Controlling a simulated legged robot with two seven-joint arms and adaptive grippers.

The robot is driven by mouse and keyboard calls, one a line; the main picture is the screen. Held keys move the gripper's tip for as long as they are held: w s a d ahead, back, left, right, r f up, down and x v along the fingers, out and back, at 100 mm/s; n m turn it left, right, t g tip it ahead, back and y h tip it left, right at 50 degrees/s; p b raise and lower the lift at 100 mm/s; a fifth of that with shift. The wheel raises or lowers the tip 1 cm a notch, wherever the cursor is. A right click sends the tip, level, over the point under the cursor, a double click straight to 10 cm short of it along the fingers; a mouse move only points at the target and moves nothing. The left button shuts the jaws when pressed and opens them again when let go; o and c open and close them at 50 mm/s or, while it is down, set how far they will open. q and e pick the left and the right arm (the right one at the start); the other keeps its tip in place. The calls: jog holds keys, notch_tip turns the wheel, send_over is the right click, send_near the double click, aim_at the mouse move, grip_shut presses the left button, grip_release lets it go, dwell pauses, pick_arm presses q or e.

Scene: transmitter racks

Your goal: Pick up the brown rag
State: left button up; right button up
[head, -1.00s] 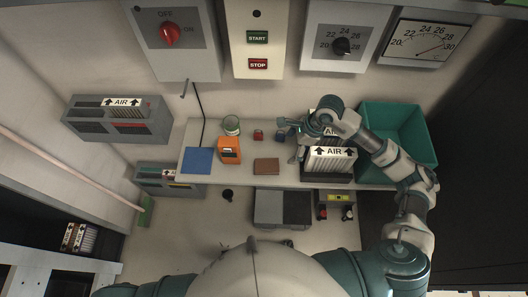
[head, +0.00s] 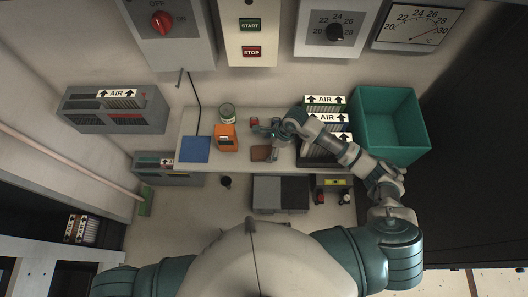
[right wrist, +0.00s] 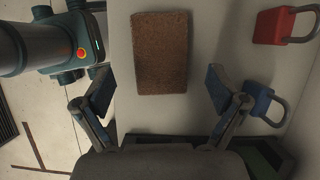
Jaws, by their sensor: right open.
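The brown rag (head: 260,153) lies flat on the white bench (head: 225,166), right of the orange device. My right gripper (head: 266,141) is open and empty, over the bench at the rag's upper right, partly covering it in the head view. In the right wrist view the rag (right wrist: 160,52) appears as a whole brown rectangle ahead of the open fingers (right wrist: 160,90), roughly centred between them and apart from both. My left gripper is not in view.
A red padlock (right wrist: 273,27) and a blue padlock (right wrist: 262,101) lie on the bench to the right in the wrist view. Near the rag stand an orange device (head: 226,138), a blue mat (head: 195,150) and a can (head: 227,111). Air filters (head: 325,112) and a green bin (head: 389,119) are at right.

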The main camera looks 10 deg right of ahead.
aim_at(264, 152)
jog(key=shift+x, duration=1.25)
jog(key=shift+w+a+f, duration=0.15)
jog(key=shift+a+f, duration=0.05)
jog(key=shift+a, duration=0.1)
jog(key=shift+f, duration=0.25)
jog(key=shift+c, duration=0.3)
jog(key=c, duration=1)
